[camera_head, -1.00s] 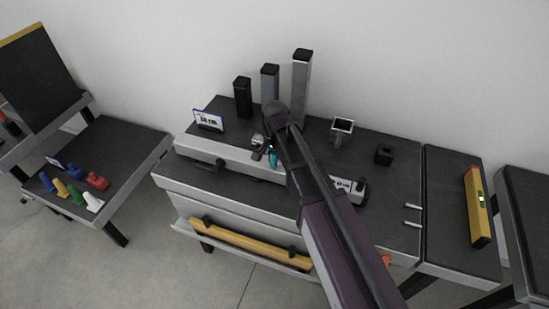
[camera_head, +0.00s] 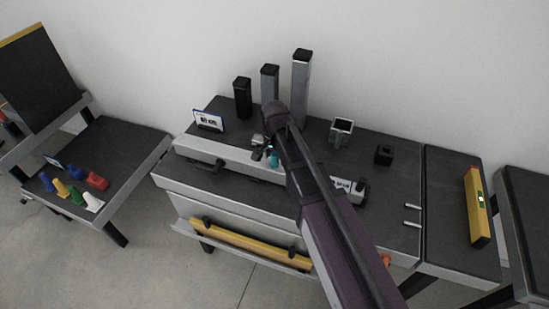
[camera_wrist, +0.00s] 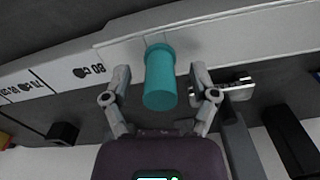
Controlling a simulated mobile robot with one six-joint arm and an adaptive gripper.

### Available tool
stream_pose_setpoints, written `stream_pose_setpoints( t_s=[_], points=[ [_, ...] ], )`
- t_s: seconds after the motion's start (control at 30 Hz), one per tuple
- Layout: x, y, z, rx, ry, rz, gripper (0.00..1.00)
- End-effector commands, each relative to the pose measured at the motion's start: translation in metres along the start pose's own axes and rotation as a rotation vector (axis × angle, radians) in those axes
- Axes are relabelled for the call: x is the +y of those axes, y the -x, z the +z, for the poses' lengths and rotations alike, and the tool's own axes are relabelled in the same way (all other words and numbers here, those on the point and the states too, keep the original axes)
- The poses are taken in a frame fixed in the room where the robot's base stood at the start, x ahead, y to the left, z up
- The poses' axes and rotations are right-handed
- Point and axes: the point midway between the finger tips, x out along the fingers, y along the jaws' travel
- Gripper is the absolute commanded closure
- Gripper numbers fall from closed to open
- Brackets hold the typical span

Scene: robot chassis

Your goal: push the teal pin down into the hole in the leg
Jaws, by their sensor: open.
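The teal pin (camera_wrist: 160,80) is a short cylinder standing out of the pale grey leg (camera_wrist: 195,32), which carries printed scale marks. It also shows in the head view (camera_head: 274,158), small and beside my arm, with the leg (camera_head: 210,154) lying along the bench. My gripper (camera_wrist: 162,76) is open, with one finger on each side of the pin and visible gaps between. In the head view my gripper (camera_head: 264,150) is small and partly behind my arm. The hole is hidden by the pin, and how deep the pin sits cannot be told.
Upright dark and grey posts (camera_head: 271,84) stand at the back of the bench. A small sign (camera_head: 208,120) stands at the left. A black block (camera_head: 384,154) and a grey open-topped part (camera_head: 341,128) are on the right. A yellow level (camera_head: 477,205) lies further right.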

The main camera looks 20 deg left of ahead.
Motion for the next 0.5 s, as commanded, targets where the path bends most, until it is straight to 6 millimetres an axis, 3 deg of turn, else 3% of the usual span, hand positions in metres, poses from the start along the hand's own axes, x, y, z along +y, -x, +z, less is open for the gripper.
stream_pose_setpoints(
  t_s=[0.5],
  points=[
    [0.0, 0.035, 0.0, 0.0, 0.0, 0.0, 0.24]
  ],
)
